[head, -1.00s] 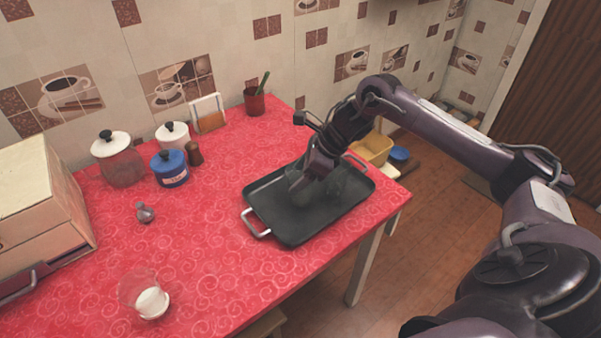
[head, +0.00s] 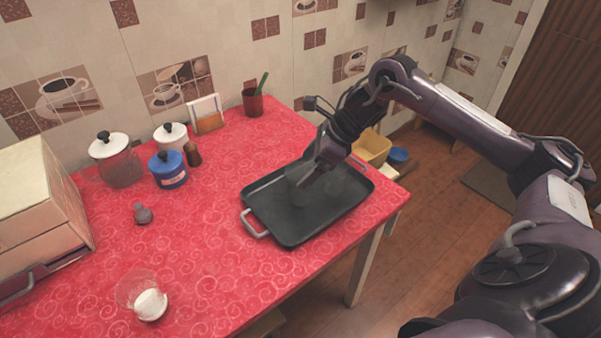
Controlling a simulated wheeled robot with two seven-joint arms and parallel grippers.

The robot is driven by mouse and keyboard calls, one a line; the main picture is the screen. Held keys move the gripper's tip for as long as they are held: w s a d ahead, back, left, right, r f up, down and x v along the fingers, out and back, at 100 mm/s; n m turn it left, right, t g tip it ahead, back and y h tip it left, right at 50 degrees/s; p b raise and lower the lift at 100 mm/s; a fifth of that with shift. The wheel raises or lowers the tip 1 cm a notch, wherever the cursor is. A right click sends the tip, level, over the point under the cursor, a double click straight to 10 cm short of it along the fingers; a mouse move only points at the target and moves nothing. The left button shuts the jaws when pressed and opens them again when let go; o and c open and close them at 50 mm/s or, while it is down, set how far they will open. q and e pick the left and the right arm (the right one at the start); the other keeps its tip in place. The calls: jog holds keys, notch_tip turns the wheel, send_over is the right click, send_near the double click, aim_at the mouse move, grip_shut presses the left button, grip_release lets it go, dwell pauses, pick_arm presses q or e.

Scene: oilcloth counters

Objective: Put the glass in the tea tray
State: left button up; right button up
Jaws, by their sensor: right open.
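The dark tea tray (head: 270,222), with metal handles, lies on the right part of the red counter. My right gripper (head: 306,183) points down over the tray and is open. A faint see-through shape that looks like a glass (head: 296,173) stands in the tray, just left of the fingertips; its outline is hard to make out against the dark tray. Another clear glass vessel (head: 137,291) with a white base or content is at the counter's front left. My left gripper is not in view.
A glass jar (head: 119,165), a white pot (head: 171,138), a blue pot (head: 168,170) and a brown shaker (head: 193,154) stand at the back left. A small grey stopper-like item (head: 143,214) lies before them. A wooden box (head: 40,205) is at far left. The middle counter is clear.

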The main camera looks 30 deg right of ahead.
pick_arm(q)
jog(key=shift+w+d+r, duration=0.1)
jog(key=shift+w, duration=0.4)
pick_arm(e)
jog(key=v, duration=0.7)
jog(key=shift+r, duration=0.35)
jog(key=shift+s+d, duration=0.1)
jog(key=shift+s, duration=0.05)
